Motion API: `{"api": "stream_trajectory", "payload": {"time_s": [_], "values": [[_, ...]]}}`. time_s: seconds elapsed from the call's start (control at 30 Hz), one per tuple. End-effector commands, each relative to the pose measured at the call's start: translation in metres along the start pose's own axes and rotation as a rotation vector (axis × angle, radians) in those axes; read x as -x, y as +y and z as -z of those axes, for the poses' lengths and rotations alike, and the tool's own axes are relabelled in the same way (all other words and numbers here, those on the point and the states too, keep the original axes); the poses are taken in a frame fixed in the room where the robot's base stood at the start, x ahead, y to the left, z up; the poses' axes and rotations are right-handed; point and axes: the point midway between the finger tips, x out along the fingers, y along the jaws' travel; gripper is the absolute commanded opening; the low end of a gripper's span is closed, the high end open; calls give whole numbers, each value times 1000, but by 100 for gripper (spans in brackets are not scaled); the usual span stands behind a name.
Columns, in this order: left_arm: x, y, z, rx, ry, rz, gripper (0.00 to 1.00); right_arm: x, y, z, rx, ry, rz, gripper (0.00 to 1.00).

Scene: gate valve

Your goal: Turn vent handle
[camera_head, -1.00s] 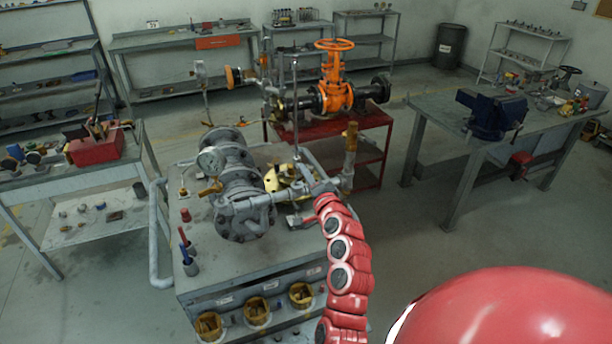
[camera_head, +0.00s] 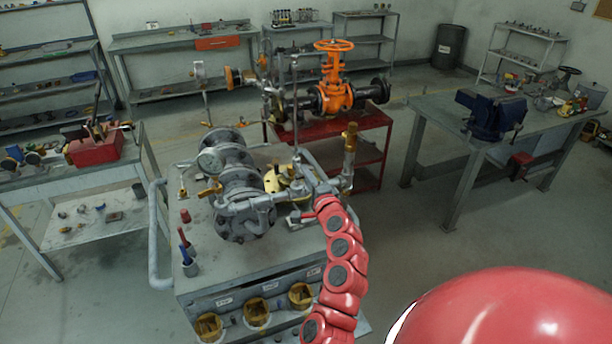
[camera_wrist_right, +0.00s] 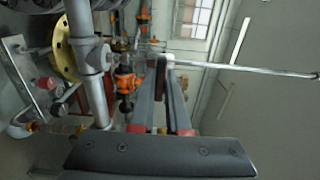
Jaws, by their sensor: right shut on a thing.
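My right gripper (camera_head: 304,174) is behind the main grey valve body, at the end of my red arm. In the right wrist view, its two dark fingers (camera_wrist_right: 165,64) are closed at the pale root of a long thin rod, apparently the vent handle (camera_wrist_right: 245,69). In the head view this thin grey rod (camera_head: 295,115) stands upright above the gripper. The exact contact is small and partly hidden by the fingers. My left gripper is not in view.
A yellow flange (camera_head: 283,179) and an upright brass fitting (camera_head: 349,145) are close to the gripper. A red cart (camera_head: 370,122) behind carries an orange valve (camera_head: 335,92). A bench with a blue vise (camera_head: 490,115) stands right. The floor between is clear.

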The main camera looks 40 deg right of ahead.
Motion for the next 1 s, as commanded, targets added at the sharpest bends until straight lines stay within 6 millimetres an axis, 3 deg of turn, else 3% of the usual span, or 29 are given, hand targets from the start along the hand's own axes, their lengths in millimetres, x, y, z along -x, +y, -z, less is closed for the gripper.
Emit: {"api": "stream_trajectory", "payload": {"time_s": [0.17, 0.2, 0.33, 0.73, 1.0], "values": [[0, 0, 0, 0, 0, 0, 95, 0, 1, 0, -1, 0, -1, 0], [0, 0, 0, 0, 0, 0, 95, 0, 1, 0, -1, 0, -1, 21], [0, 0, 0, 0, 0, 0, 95, 0, 0, 0, 0, -1, -1, 44], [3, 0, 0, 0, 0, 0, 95, 4, 2, -1, -1, -2, 0, 44], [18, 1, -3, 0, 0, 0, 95, 42, 4, -1, 0, -1, 1, 44]]}}
